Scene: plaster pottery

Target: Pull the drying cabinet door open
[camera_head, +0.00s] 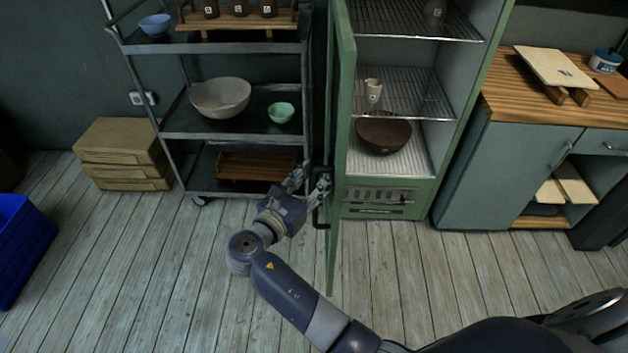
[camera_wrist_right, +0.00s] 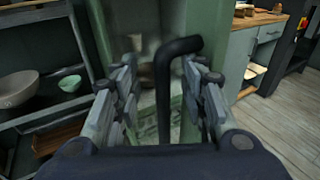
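The green drying cabinet (camera_head: 470,100) stands at the centre with its interior exposed. Its door (camera_head: 341,110) is swung wide out toward me and shows nearly edge-on. A black bar handle (camera_head: 321,215) sits on the door's left face; it also shows in the right wrist view (camera_wrist_right: 164,95). My right gripper (camera_head: 309,181) is at the handle. In the right wrist view its two fingers (camera_wrist_right: 163,98) stand apart on either side of the bar, with visible gaps. My left gripper is in neither view.
A grey shelf cart (camera_head: 215,125) with bowls stands close left of the door. Stacked boxes (camera_head: 122,153) and a blue bin (camera_head: 22,240) are further left. A wooden-topped counter (camera_head: 515,150) is on the right. A brown bowl (camera_head: 383,134) and a small cup (camera_head: 373,90) stand inside the cabinet. The floor in front is clear.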

